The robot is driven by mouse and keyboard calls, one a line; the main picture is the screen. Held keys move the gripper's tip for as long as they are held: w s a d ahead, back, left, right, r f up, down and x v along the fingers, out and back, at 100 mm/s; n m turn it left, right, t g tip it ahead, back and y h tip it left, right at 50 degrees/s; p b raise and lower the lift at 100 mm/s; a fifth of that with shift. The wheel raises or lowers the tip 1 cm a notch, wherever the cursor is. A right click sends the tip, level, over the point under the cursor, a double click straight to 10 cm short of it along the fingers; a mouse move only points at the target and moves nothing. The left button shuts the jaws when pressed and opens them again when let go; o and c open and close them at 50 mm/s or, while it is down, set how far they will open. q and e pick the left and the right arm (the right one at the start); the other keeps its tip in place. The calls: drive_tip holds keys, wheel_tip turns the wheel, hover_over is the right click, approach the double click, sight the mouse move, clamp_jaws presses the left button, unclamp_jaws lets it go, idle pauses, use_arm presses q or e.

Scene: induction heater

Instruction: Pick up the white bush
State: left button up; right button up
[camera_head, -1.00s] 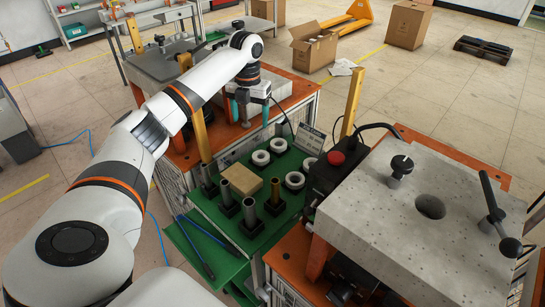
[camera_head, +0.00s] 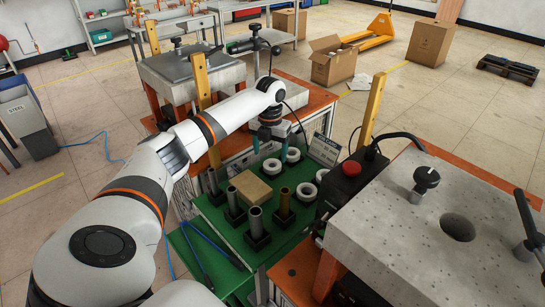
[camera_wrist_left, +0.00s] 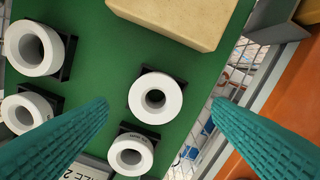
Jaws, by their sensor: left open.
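Several white bushes stand on black holders on a green tray (camera_head: 205,208). In the left wrist view, one white bush (camera_wrist_left: 155,116) lies visually between my left gripper's (camera_wrist_left: 159,104) two teal fingers. The fingers are apart, with nothing held between them. A second bush (camera_wrist_left: 129,170) is close below it, and two more (camera_wrist_left: 38,70) are at the left. In the head view, my left gripper (camera_head: 270,143) hangs over the back of the tray, just behind the nearest-left bush (camera_head: 271,176). The exact height gap is hard to tell. My right gripper is not in view.
A tan block (camera_head: 251,189) sits next to the bushes, with several dark and brass tubes (camera_head: 284,203) in front. A display sign (camera_head: 324,150) and a red-button box (camera_head: 349,180) stand at the right. A yellow post (camera_head: 370,110) rises behind the box.

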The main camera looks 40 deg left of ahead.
sight(271, 162)
use_arm(q)
drive_tip(key=f, duration=0.4)
drive_tip(key=shift+d+f, duration=0.25)
drive_tip(key=shift+f, duration=0.05)
drive_tip(key=c, duration=1.2)
